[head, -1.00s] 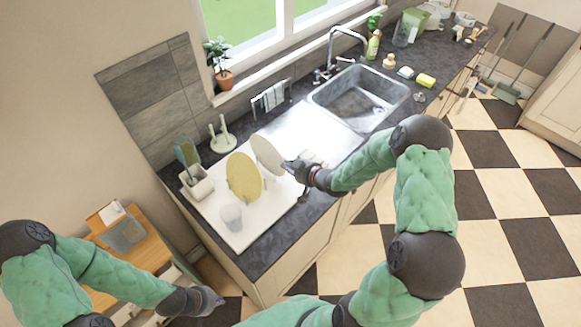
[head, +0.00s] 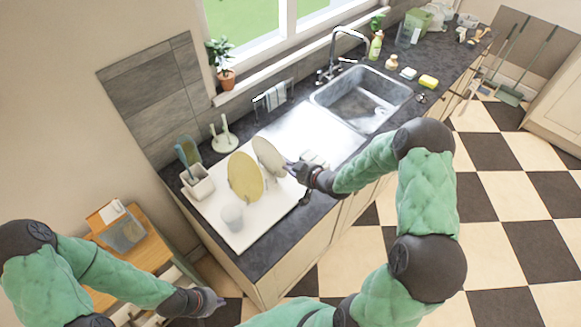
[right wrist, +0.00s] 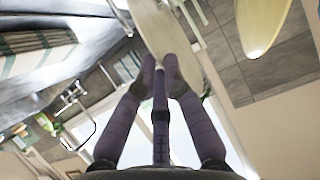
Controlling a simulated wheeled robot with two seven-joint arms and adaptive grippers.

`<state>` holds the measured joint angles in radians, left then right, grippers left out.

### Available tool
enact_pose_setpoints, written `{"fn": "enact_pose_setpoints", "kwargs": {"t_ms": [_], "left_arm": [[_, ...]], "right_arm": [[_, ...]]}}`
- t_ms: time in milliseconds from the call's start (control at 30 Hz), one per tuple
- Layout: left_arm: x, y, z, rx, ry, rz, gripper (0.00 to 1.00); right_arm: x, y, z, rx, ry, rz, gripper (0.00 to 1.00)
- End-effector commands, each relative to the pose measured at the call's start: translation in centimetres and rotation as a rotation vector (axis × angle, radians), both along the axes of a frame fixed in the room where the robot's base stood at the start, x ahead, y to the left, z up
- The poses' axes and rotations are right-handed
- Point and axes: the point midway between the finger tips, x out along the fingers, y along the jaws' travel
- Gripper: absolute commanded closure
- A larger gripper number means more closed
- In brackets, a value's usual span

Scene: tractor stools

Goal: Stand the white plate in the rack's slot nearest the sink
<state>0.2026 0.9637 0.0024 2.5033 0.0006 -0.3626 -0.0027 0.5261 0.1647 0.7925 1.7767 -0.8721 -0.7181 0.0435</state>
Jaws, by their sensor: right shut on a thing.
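My right gripper (head: 290,168) is shut on the rim of the white plate (head: 266,153), which stands on edge, steeply tilted, above the white draining board (head: 236,238). In the right wrist view the plate (right wrist: 160,32) lies between the fingertips (right wrist: 160,68). A yellow plate (head: 244,178) stands on edge just left of it, with a small gap; it also shows in the right wrist view (right wrist: 262,25). The rack's slots are mostly hidden by the plates and gripper, so I cannot tell if the white plate touches them. My left gripper (head: 214,302) is low at left, away from the counter.
The sink (head: 362,98) lies to the right behind the plates. A utensil holder (head: 198,183) and a white peg stand (head: 224,142) are at left. The dark counter (head: 275,243) is clear in front.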

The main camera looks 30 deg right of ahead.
Motion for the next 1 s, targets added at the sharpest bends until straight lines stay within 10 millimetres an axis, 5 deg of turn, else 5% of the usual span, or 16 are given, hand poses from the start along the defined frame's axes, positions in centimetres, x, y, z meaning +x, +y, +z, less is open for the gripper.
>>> {"fn": "enact_pose_setpoints", "kwargs": {"t_ms": [133,200,267,1000], "left_arm": [[0.00,0.00,0.01,0.000,0.000,0.000,1.00],[0.00,0.00,0.01,0.000,0.000,0.000,1.00],[0.00,0.00,0.01,0.000,0.000,0.000,1.00],[0.00,0.00,0.12,0.000,0.000,0.000,1.00]], "right_arm": [[0.05,-0.02,0.08,-0.001,-0.002,-0.001,1.00],[0.05,-0.02,0.09,0.000,-0.002,0.000,0.76],[0.05,-0.02,0.08,0.000,-0.002,0.000,0.62],[-0.12,-0.03,0.10,0.000,0.000,0.000,0.62]]}}
